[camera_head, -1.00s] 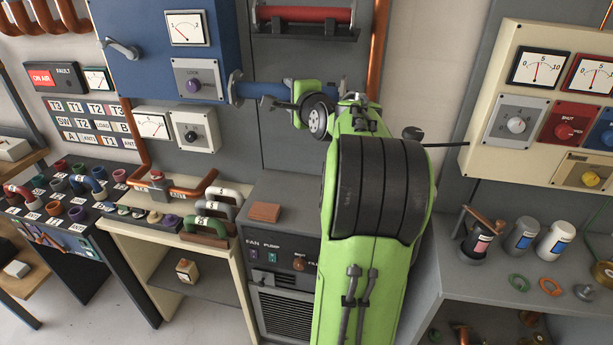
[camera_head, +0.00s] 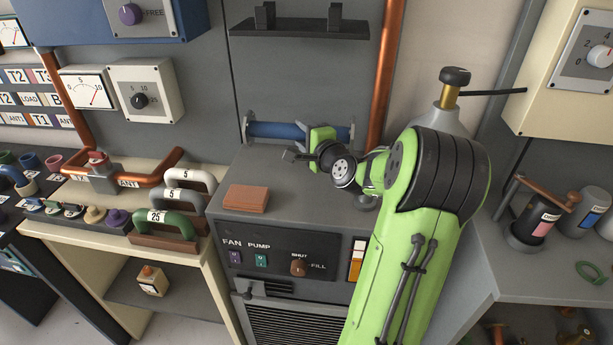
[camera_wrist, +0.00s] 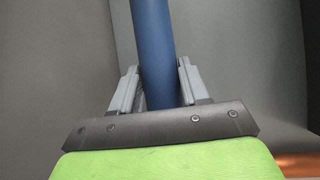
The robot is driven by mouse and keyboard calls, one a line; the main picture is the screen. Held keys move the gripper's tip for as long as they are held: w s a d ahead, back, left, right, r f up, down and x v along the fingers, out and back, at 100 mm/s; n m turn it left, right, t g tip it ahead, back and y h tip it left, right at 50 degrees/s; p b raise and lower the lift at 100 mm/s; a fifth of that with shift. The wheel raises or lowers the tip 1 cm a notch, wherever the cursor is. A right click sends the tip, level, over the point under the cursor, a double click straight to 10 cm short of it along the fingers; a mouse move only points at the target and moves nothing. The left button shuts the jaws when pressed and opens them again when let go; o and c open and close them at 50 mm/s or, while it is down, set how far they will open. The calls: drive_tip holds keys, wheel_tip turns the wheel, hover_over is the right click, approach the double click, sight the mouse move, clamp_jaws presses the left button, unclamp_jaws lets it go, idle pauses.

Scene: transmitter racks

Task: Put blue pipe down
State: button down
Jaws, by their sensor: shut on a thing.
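The blue pipe (camera_head: 278,131) is a straight tube with grey flanged ends. In the head view it lies level, just above the back of the grey cabinet top (camera_head: 310,185), close to the grey wall panel. I cannot tell whether it touches the cabinet. My gripper (camera_head: 304,138) reaches it from the right side of the picture and is shut on it. In the wrist view the blue pipe (camera_wrist: 153,50) runs up between the two grey fingers (camera_wrist: 160,90), which sit on either side of it. Its right part is partly hidden by my gripper in the head view.
A brown block (camera_head: 246,198) lies on the cabinet top at the front left. An empty dark shelf (camera_head: 299,28) with two brackets hangs above. A copper pipe (camera_head: 384,75) runs up the wall to the right. Numbered handles (camera_head: 165,222) stand on the bench at left.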

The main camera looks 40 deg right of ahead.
wheel_tip(320, 180, down, 8)
drive_tip(key=b, duration=0.3)
drive_tip(key=shift+r, duration=0.35)
drive_tip(key=c, duration=0.8)
unclamp_jaws()
drive_tip(key=shift+f, duration=0.25)
drive_tip(key=shift+s+r, duration=0.2)
drive_tip(key=shift+s, duration=0.05)
drive_tip(key=v, duration=1.1)
drive_tip(key=shift+s+a, duration=0.1)
drive_tip(key=shift+s, duration=0.15)
